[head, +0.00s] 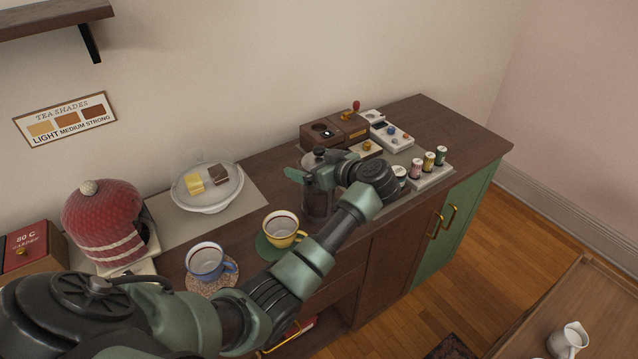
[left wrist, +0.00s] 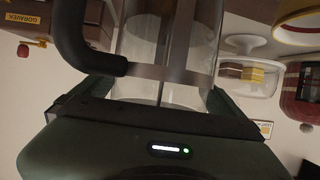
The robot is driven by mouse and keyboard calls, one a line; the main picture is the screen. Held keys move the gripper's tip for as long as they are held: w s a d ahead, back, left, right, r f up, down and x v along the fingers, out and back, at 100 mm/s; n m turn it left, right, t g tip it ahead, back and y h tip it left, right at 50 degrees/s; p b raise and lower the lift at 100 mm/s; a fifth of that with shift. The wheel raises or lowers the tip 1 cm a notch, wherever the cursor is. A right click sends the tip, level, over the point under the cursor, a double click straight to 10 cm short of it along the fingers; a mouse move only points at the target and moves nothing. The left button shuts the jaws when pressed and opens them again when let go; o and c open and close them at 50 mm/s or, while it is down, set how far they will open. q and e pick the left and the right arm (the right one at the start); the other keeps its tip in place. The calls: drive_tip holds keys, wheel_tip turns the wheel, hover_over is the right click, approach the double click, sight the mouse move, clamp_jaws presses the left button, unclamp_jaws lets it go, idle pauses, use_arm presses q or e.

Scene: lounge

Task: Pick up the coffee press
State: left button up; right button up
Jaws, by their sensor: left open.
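The coffee press (head: 317,201) stands upright on the sideboard, a glass cylinder with a dark lid and frame. My left gripper (head: 316,170) is at its upper body in the head view, partly hiding it. In the left wrist view the glass body (left wrist: 168,45) of the press lies between my two open fingers, with its black handle (left wrist: 75,45) near the left finger. I cannot tell whether either finger touches it. My right gripper is not in view.
The sideboard (head: 455,120) also carries a yellow cup (head: 283,232) and a blue cup (head: 206,264) close by on the left, a cake plate (head: 208,187), a red cozy (head: 103,222), a wooden box (head: 335,130) behind and small jars (head: 429,161) at right. A low table (head: 550,300) stands lower right.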

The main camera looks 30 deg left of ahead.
use_arm(q)
drive_tip(key=c, duration=1.7)
drive_tip(key=shift+w, duration=0.1)
drive_tip(key=shift+c, duration=1)
drive_tip(key=shift+r, duration=0.15)
